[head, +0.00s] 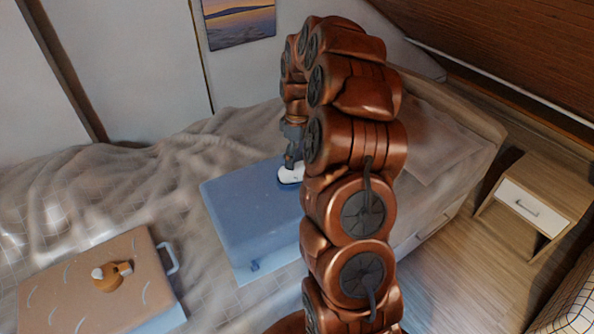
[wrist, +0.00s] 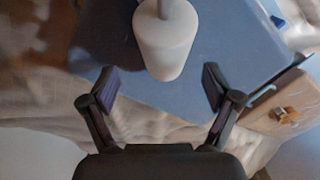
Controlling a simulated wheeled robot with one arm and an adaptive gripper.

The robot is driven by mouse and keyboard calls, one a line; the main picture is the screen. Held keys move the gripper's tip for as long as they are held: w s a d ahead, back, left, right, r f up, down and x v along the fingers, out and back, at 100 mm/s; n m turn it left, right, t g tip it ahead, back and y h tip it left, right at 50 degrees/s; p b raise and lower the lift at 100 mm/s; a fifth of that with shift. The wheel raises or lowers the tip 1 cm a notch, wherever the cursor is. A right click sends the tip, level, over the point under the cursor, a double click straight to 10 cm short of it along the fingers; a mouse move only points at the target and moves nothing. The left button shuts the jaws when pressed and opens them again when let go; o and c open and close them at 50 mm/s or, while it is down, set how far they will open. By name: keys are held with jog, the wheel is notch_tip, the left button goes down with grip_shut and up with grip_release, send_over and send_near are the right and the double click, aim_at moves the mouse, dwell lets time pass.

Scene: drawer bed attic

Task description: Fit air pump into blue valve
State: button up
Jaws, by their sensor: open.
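The white air pump (head: 290,174) is at the right part of the blue padded case (head: 235,215), over a darker blue round patch that looks like the blue valve (head: 286,186). In the wrist view the pump (wrist: 166,42) has a wide rounded end towards me and a narrower part above. My gripper (head: 292,156) is just above the pump in the head view. In the wrist view my gripper (wrist: 158,82) has its fingers spread, with the pump's wide end beyond and between them, not clasped. I cannot tell how deep the pump sits in the valve.
A tan case (head: 60,290) with an orange valve and a whitish piece (head: 112,272) lies on the bed at the lower left. It also shows at the right of the wrist view (wrist: 265,112). A nightstand (head: 530,200) stands at the right. Rumpled bedding (head: 110,180) surrounds the cases.

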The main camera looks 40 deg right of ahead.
aim_at(297, 163)
jog(key=shift+s+a+f+p, duration=0.1)
jog(key=shift+s+f+p, duration=0.05)
jog(key=shift+f, duration=0.75)
jog(key=shift+s+a+f+p, duration=0.1)
jog(key=shift+s+f+p, duration=0.1)
jog(key=shift+f, duration=0.65)
jog(key=shift+s+a+f+p, duration=0.1)
jog(key=shift+f+p, duration=0.05)
jog(key=shift+f, duration=0.75)
jog(key=c, duration=1.4)
jog(key=shift+w+r+b, duration=0.1)
jog(key=shift+r+b, duration=0.35)
jog(key=shift+r, duration=1.3)
jog(key=shift+c, duration=0.2)
jog(key=shift+s+r, duration=0.1)
jog(key=shift+s, duration=0.2)
jog(key=s+a+r+b, duration=0.1)
jog(key=s+b, duration=0.1)
jog(key=s, duration=1.3)
jog(key=shift+s+a+r, duration=0.15)
jog(key=shift+s+r, duration=0.05)
jog(key=shift+s, duration=0.05)
